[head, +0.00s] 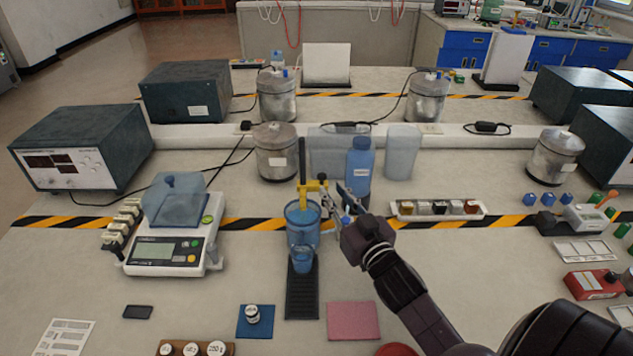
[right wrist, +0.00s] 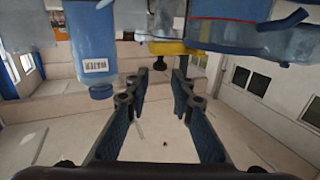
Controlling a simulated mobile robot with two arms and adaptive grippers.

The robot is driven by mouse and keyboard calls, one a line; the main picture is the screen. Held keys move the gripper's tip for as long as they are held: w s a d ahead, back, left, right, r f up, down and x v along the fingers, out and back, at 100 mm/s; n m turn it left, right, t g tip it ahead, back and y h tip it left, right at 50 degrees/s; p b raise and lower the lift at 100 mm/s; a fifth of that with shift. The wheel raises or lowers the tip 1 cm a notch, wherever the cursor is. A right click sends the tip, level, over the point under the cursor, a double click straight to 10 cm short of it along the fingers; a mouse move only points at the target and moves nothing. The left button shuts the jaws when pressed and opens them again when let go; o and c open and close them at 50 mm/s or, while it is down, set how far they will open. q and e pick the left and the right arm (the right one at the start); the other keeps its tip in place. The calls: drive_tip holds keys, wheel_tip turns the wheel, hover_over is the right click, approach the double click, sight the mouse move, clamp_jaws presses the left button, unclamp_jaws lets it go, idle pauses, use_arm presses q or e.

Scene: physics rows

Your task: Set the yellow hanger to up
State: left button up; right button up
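The yellow hanger (head: 312,186) sits on a dark upright rod above a blue container (head: 302,222) on the bench. A small blue-tinted beaker (head: 302,256) stands in front of that container, on a black base strip (head: 301,292). My right gripper (head: 341,200) is just right of the hanger, with its fingers pointing toward it. In the right wrist view, which looks upside down, the yellow hanger (right wrist: 168,47) lies beyond the fingertips. The gripper (right wrist: 160,82) is open there, with nothing between its fingers. My left gripper is not in view.
A blue water bottle (head: 359,168) stands right behind my right gripper; it also shows in the right wrist view (right wrist: 93,45). A balance (head: 170,252) stands left of the container. A pink pad (head: 353,321) lies in front. A tray of small samples (head: 437,210) is to the right.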

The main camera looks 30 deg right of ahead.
sight(324, 178)
drive_tip(key=w, duration=0.4)
drive_tip(key=w+d+p, duration=0.1)
drive_tip(key=w, duration=0.1)
drive_tip(key=shift+w+r, duration=0.2)
drive_tip(key=shift+w, duration=0.3)
drive_tip(key=shift+w+d, duration=0.1)
drive_tip(key=shift+w, duration=0.1)
drive_tip(key=c, duration=0.5)
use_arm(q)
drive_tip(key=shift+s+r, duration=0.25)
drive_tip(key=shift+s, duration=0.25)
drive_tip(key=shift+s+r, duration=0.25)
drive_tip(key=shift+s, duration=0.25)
use_arm(e)
clamp_jaws()
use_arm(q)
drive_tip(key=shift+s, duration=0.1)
